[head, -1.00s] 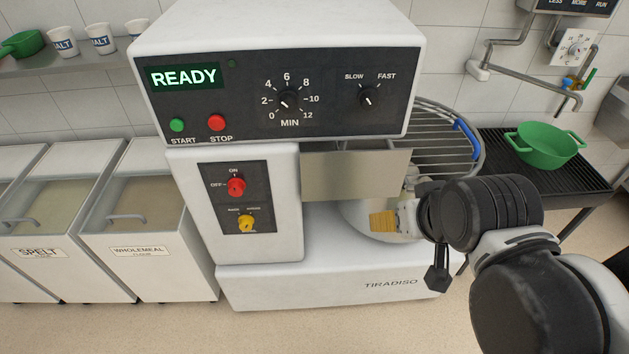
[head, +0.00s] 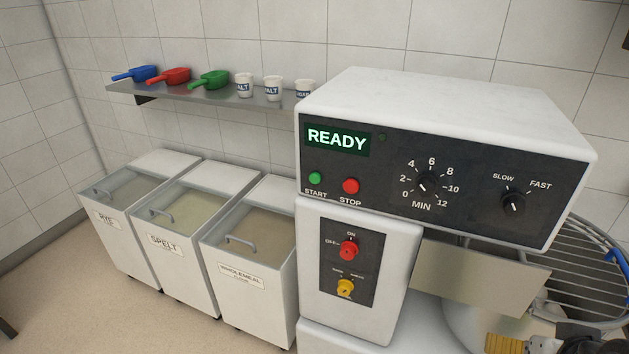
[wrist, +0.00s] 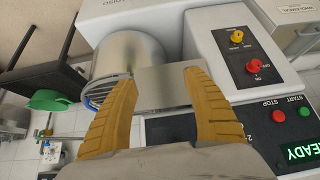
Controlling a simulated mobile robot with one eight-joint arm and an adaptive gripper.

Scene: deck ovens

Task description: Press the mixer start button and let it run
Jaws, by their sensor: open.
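The mixer (head: 450,115) stands at the right in the head view, its display (head: 337,139) reading READY. The green start button (head: 315,179) sits below the display, left of the red stop button (head: 351,186). The wrist view shows the start button (wrist: 305,112) and stop button (wrist: 278,115) at the right. My gripper (wrist: 160,90) is open and empty, its two yellow fingers spread on either side of the mixer's metal plate in that view. In the head view only part of a yellow finger (head: 505,344) shows at the bottom right, well right of the buttons.
The timer dial (head: 429,186), speed knob (head: 513,202), red on/off switch (head: 349,249) and yellow knob (head: 345,288) are on the mixer's front. The bowl guard (head: 585,265) is at right. Flour bins (head: 258,275) stand left, beneath a shelf (head: 215,95).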

